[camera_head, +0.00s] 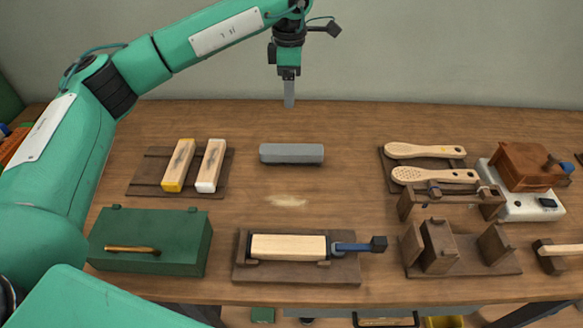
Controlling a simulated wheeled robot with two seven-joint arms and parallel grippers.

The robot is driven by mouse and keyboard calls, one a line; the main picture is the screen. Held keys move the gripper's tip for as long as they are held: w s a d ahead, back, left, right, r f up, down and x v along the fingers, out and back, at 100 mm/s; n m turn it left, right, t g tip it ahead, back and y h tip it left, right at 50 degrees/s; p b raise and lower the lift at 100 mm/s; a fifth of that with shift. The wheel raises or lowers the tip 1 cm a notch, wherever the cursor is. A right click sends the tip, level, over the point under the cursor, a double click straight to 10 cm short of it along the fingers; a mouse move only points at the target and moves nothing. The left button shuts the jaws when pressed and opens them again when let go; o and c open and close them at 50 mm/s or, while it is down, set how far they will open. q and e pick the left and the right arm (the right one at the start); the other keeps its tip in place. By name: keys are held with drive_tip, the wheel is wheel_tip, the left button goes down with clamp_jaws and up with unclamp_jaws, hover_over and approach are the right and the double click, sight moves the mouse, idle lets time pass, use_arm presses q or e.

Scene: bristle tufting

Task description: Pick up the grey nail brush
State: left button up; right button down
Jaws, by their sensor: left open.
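The grey nail brush (291,153) is a plain grey block lying flat on the wooden table, at the middle of the head view. My left gripper (289,103) points down above the table's far part, directly behind the brush in the picture and apart from it. It is seen edge-on, so its fingers overlap; it is open with nothing visible in it. My right gripper is not in view.
Left of the brush, yellow-ended (178,166) and white-ended (210,166) blocks lie on a dark board. A green box (150,242) and a clamped wooden block (288,247) stand in front. Wooden paddle brushes (425,151) lie right. Table around the grey brush is clear.

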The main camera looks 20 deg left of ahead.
use_arm(q)
drive_tip(key=b, duration=0.5)
hover_over(292, 149)
wheel_tip(292, 149, down, 6)
drive_tip(key=f, duration=0.8)
drive_tip(key=shift+w+a+f, duration=0.1)
drive_tip(key=shift+a+f, duration=0.2)
drive_tip(key=shift+d+f, duration=0.15)
drive_tip(key=shift+f, duration=1.25)
drive_tip(key=shift+d+f, duration=0.1)
drive_tip(key=shift+f, duration=1.25)
drive_tip(key=c, duration=1.2)
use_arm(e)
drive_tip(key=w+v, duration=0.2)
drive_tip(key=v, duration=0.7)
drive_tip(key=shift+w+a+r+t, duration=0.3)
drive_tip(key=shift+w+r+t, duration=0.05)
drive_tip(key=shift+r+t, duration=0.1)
use_arm(q)
drive_tip(key=shift+r, duration=0.2)
drive_tip(key=shift+r+p, duration=0.4)
drive_tip(key=shift+r, duration=9.45)
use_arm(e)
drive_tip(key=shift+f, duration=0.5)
